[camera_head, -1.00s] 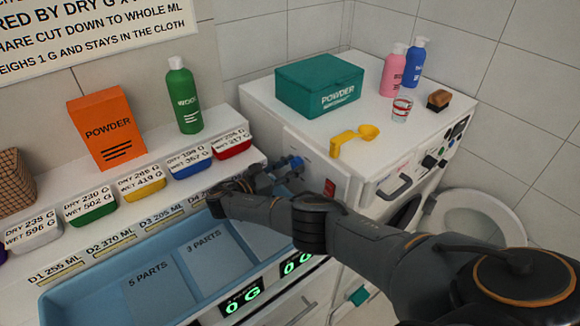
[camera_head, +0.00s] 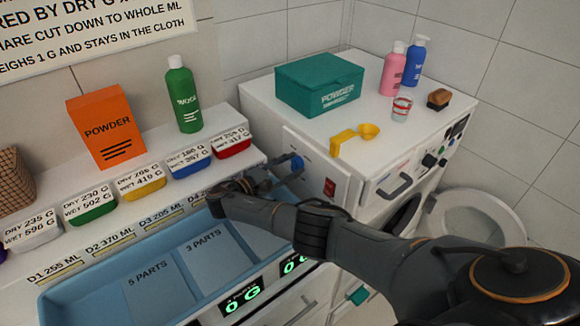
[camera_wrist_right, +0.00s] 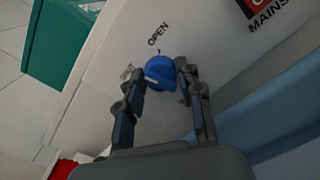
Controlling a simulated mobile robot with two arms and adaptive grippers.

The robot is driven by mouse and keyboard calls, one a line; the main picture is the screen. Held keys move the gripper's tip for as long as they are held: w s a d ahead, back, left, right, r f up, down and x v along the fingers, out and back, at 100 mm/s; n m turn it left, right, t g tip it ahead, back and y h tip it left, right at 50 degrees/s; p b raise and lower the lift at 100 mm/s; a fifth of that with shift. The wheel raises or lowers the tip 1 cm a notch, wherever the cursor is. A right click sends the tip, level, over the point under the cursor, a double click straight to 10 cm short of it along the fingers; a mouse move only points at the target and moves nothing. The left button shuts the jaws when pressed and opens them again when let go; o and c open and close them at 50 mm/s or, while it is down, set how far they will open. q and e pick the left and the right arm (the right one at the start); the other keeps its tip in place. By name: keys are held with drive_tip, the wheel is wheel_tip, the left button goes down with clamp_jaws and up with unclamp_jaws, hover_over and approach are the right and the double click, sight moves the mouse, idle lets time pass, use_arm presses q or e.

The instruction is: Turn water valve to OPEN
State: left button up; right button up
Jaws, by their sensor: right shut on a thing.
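The blue water valve knob (camera_wrist_right: 160,72) is on a white panel in the right wrist view, with the word OPEN (camera_wrist_right: 158,34) printed beyond it and a small dark tick between. Another label left of the knob is partly hidden by a finger. My right gripper (camera_wrist_right: 167,70) has its fingertips on either side of the knob, shut on it. In the head view the knob (camera_head: 297,162) shows as a small blue spot on the side of the white machine (camera_head: 318,170), at the tip of my right gripper (camera_head: 285,170). My left gripper is not in view.
A red switch (camera_head: 330,187) sits on the panel just right of the valve. The blue sectioned tray (camera_head: 75,305) lies below my right arm. Several labelled tubs, including a red one (camera_head: 232,150), line the shelf.

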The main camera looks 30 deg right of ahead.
drive_tip(key=m, duration=0.3)
drive_tip(key=shift+f+b, duration=0.1)
drive_tip(key=shift+b, duration=0.2)
drive_tip(key=m+b, duration=0.1)
drive_tip(key=m, duration=0.1)
drive_tip(key=shift+f+m, duration=0.1)
drive_tip(key=shift+m, duration=0.2)
drive_tip(key=m+b, duration=0.1)
drive_tip(key=m, duration=0.1)
drive_tip(key=shift+s+m, duration=0.1)
drive_tip(key=shift+m, duration=0.2)
drive_tip(key=shift+m+b, duration=1.05)
drive_tip(key=shift+m, duration=0.55)
drive_tip(key=o, duration=1.1)
drive_tip(key=shift+s, duration=0.1)
